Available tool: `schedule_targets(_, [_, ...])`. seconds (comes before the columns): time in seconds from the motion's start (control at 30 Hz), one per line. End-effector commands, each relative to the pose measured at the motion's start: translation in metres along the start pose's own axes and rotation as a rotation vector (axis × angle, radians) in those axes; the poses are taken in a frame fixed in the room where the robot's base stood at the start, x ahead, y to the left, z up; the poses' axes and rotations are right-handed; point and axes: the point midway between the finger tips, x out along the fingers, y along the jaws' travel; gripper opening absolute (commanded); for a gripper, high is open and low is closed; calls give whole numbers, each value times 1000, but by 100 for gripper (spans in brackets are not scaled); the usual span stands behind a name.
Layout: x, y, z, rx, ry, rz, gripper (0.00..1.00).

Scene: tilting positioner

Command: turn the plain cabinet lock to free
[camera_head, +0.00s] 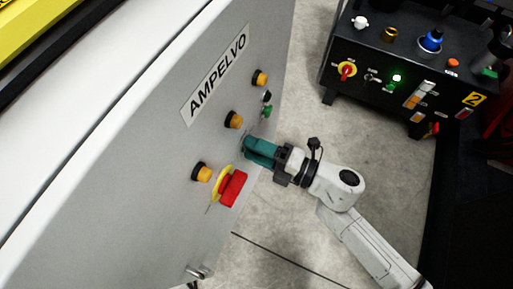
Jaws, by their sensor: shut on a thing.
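My gripper (248,148), with teal fingers, reaches the grey cabinet front (130,180) from the right. It is shut on a small part at the panel, right of the middle yellow button. The fingers cover this part, which appears to be the plain cabinet lock. Its face and turn position are hidden.
A red rotary handle (233,188) on a yellow plate sits just below my gripper. Yellow buttons (202,172) and a green button (267,111) are on the same panel. A metal fitting (197,271) sits lower down. A black control box (400,65) stands at upper right. Bare floor lies between.

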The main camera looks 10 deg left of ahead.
Motion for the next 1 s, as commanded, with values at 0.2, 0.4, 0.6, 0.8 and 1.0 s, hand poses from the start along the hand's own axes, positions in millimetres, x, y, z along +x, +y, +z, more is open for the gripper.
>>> schedule_targets(0.2, [0,-2,-1,-33,2,-2,21])
schedule_targets(0.4, [0,-2,-1,-39,3,-3,21])
schedule_targets(0.6, [0,-2,-1,-38,3,-3,21])
schedule_targets(0.8, [0,-1,-1,-37,2,-2,71])
schedule_targets(1.0, [0,-1,0,-37,1,-1,72])
